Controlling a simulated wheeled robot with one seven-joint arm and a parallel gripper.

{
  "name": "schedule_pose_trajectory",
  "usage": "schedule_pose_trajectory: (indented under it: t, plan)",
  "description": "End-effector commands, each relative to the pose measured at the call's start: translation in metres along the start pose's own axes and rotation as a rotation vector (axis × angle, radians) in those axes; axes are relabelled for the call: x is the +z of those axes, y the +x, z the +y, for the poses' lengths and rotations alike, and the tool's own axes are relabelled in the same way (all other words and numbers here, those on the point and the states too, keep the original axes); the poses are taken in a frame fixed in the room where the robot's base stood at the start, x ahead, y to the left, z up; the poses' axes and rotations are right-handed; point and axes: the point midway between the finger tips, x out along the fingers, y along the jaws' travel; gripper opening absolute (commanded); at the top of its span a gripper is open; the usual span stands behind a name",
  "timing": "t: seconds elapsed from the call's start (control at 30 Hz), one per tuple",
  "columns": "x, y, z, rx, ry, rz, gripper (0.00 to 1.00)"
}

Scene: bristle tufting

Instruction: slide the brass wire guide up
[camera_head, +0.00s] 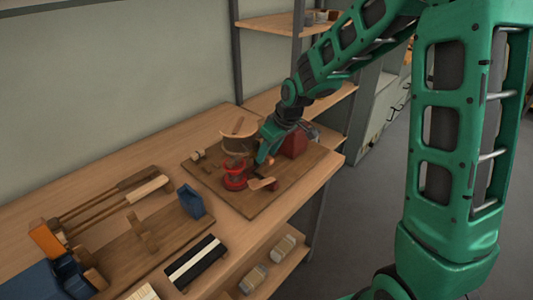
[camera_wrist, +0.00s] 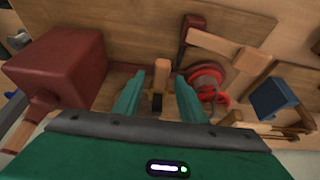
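My gripper (camera_wrist: 160,84) is open, with its two green fingers spread apart in the wrist view. A small tan upright piece (camera_wrist: 161,72) with a dark part below it stands in the gap between the fingers. It looks like the brass wire guide, but I cannot tell for sure. The fingers appear to flank it with a gap on each side. In the head view my gripper (camera_head: 264,156) is low over the wooden board (camera_head: 250,204), and the guide cannot be made out there.
A red block (camera_wrist: 62,66) stands left of the fingers in the wrist view. A red round spool-like part (camera_wrist: 206,82) is close on the right, with a wooden crosspiece (camera_wrist: 228,49) beyond. In the head view, tools and a blue block (camera_head: 191,200) lie on the bench at left.

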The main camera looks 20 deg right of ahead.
Motion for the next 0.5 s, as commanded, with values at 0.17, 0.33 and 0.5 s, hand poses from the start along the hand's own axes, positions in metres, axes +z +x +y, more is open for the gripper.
schedule_pose_trajectory:
  t: [0.17, 0.33, 0.5]
  plan:
    - [0.0, -0.007, 0.0, 0.0, 0.0, 0.0, 0.38]
    - [-0.001, -0.032, 0.0, 0.002, -0.001, 0.003, 0.38]
    - [-0.001, -0.064, 0.001, 0.003, 0.0, 0.003, 0.38]
